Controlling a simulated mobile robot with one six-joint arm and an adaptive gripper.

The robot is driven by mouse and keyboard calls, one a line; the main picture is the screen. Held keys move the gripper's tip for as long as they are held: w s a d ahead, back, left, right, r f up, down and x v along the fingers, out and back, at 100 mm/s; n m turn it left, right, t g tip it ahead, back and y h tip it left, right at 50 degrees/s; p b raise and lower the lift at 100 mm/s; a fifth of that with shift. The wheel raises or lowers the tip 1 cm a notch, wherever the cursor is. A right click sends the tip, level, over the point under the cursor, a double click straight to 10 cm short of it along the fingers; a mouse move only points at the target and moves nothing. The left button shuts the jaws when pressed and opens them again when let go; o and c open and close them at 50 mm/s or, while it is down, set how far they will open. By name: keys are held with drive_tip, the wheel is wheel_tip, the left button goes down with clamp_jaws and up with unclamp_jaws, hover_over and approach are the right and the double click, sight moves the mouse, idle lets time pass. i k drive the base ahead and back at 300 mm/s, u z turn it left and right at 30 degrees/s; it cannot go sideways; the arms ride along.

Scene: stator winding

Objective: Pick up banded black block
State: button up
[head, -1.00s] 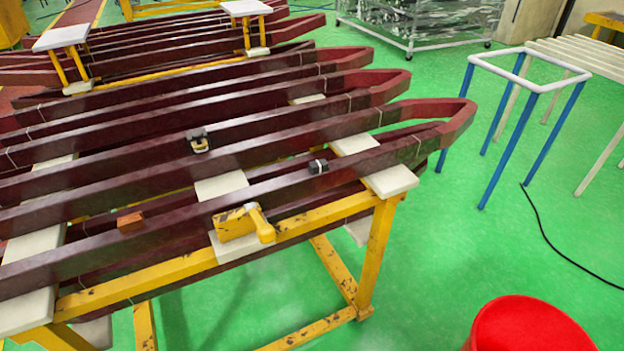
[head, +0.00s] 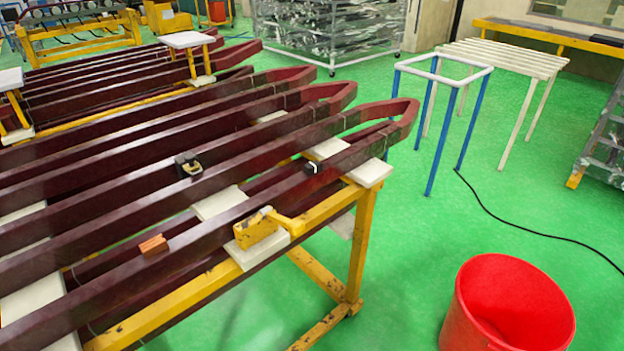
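The banded black block (head: 312,168) is a small dark block with a light band. It rests on the front dark red winding bar, near the bar's curved right end, above a white pad. A second small black piece with a tan part (head: 188,164) sits further back and left on another bar. My gripper does not show in the head view.
Long dark red bars (head: 120,179) lie on a yellow frame (head: 362,240) with white pads. An orange block (head: 153,245) and a yellow clamp-like piece (head: 258,229) are along the front. A red bucket (head: 470,310) and a blue-legged stand (head: 430,140) stand right, with green floor between.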

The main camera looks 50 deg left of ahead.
sight(311, 168)
drive_tip(key=k, duration=0.8)
drive_tip(key=u, duration=4.8)
drive_tip(key=i, duration=0.1)
drive_tip(key=z, duration=2.4)
drive_tip(key=i, duration=0.5)
